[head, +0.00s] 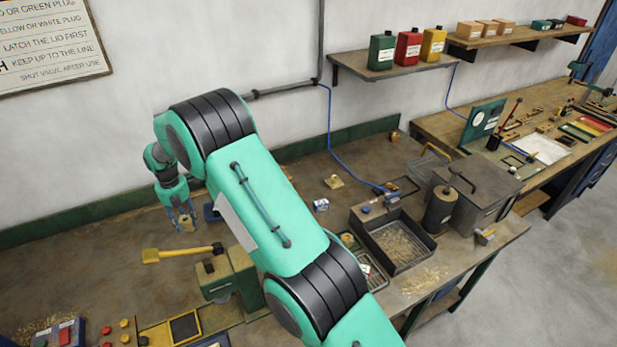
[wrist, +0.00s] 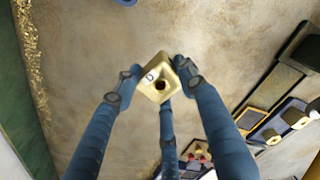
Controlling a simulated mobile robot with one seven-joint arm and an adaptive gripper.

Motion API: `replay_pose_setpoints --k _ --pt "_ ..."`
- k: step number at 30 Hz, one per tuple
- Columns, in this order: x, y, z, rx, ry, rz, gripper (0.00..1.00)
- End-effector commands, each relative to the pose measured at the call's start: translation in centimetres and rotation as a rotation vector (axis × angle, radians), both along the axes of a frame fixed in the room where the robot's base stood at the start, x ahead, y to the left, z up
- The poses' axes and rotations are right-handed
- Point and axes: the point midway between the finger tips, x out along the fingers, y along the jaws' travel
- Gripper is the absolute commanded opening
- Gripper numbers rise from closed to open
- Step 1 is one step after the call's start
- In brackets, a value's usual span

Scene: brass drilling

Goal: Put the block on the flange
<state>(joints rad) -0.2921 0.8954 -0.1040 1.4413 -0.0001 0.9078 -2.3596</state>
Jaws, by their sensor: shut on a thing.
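My gripper (head: 186,218) hangs over the left part of the bench, its fingers pointing down. In the wrist view my gripper (wrist: 158,80) has its blue fingers closed around a brass block (wrist: 157,77). The block has a dark round hole in the face toward the camera, with a small mark beside it. In the head view the block (head: 187,225) shows only partly between the fingertips. A small brass piece (head: 334,182) lies on the bench behind my arm; I cannot tell whether it is the flange. My arm hides part of the bench.
A yellow brush (head: 180,254) and a green vise (head: 228,272) are in front of my gripper. A button panel (head: 108,335) is at the front left. A chip tray (head: 412,262) and a grey box (head: 480,190) stand to the right. The back left bench is clear.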

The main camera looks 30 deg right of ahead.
Motion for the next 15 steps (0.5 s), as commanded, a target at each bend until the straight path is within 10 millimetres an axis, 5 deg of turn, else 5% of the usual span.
replay_pose_setpoints --k 15 --pt "2.2 -20.2 0.0 0.001 -0.001 -0.232 0.00"
